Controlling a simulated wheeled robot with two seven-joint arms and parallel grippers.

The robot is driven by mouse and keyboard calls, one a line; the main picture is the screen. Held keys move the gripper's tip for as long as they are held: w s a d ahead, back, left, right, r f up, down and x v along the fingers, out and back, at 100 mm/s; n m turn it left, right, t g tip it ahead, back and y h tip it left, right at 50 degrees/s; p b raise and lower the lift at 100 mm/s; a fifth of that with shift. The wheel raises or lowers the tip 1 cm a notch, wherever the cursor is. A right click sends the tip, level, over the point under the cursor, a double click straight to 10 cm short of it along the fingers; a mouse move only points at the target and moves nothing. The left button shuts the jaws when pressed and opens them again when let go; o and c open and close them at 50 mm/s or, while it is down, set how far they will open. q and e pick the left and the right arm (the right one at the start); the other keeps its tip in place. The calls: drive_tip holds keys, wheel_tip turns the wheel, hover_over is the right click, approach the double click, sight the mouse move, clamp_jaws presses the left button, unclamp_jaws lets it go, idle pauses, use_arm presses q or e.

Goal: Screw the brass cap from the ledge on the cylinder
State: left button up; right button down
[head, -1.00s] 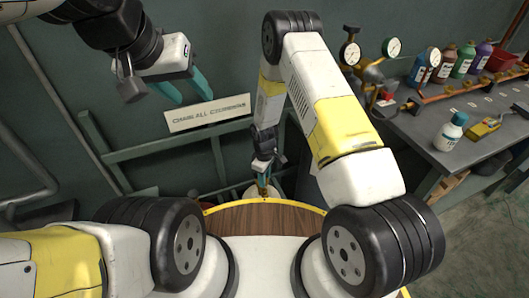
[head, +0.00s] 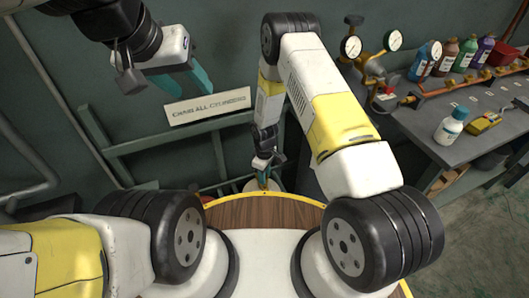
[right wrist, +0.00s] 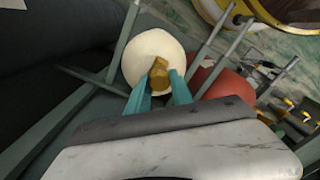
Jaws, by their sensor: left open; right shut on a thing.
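The cream cylinder (right wrist: 150,45) stands below my right gripper, seen from above in the right wrist view. A brass piece (right wrist: 158,72), which looks like the cap, is between the teal fingertips of my right gripper (right wrist: 160,82), over the cylinder's top. I cannot tell cap from valve there, nor whether they touch. In the head view the right gripper (head: 264,180) reaches down beyond my base, and only a sliver of the cylinder (head: 249,186) shows. My left gripper (head: 188,90) is open and empty, high in front of the wall. The ledge cannot be made out.
A green rail frame (head: 170,138) stands around the cylinder, under a wall sign (head: 207,106). A red cylinder (right wrist: 222,82) stands close beside the cream one.

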drive_tip(key=shift+f, duration=1)
idle(0.9)
drive_tip(key=m, duration=0.6)
drive_tip(key=shift+m, duration=0.6)
drive_tip(key=m, duration=0.3)
drive_tip(key=shift+f+m, duration=0.1)
drive_tip(key=shift+m, duration=0.9)
drive_tip(key=c, duration=1.1)
unclamp_jaws()
drive_tip(key=shift+m, duration=0.3)
drive_tip(key=shift+o, duration=0.2)
